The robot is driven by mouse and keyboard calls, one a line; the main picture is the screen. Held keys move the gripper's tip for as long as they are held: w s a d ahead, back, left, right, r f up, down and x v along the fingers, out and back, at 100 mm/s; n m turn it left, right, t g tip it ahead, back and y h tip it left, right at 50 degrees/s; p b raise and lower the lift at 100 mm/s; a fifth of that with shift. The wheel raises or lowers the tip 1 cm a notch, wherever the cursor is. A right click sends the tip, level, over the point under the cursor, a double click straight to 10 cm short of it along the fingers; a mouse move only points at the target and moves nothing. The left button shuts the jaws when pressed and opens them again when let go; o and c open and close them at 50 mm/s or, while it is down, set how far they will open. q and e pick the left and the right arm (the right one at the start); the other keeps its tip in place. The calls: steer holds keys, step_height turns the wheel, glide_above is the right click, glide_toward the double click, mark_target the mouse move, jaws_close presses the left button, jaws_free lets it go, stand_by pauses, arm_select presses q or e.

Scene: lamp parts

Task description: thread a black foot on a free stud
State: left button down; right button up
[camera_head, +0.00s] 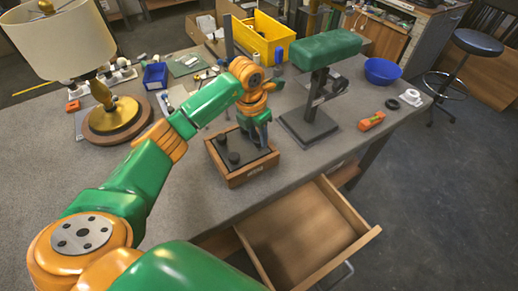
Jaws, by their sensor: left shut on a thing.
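A shallow wooden tray (238,178) stands near the table's front edge, with a dark inside. Two small black feet (222,139) (233,157) stand in its left part. My left gripper (262,142) points down into the tray's right rear part. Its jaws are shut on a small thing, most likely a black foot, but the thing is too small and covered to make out. I cannot make out any free stud. A green-topped lamp (325,50) stands on a dark base (308,126) right of the tray. My right gripper is not in view.
A lamp with a beige shade (60,42) stands on a round wooden base at left. A yellow bin (262,38) is behind my gripper. A blue bowl (382,71), an orange tool (371,121) and a black ring (392,104) lie at right. An open drawer (302,232) juts out in front.

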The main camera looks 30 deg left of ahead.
arm_select(q)
steer(key=shift+f+b, duration=0.7)
steer(key=shift+f, duration=0.35)
stand_by(1.0)
steer(key=c, duration=1)
jaws_free()
jaws_close()
steer(key=shift+s+f, duration=0.15)
steer(key=shift+s, duration=0.05)
steer(key=m, duration=0.1)
steer(key=m+b, duration=0.1)
steer(key=m, duration=0.1)
steer(key=shift+a+f+m+h, duration=0.1)
steer(key=shift+f+m+h, duration=0.1)
steer(key=shift+m+h, duration=0.1)
steer(key=m+b, duration=0.1)
steer(key=m, duration=0.2)
steer(key=shift+g, duration=0.3)
steer(key=shift+m, duration=0.3)
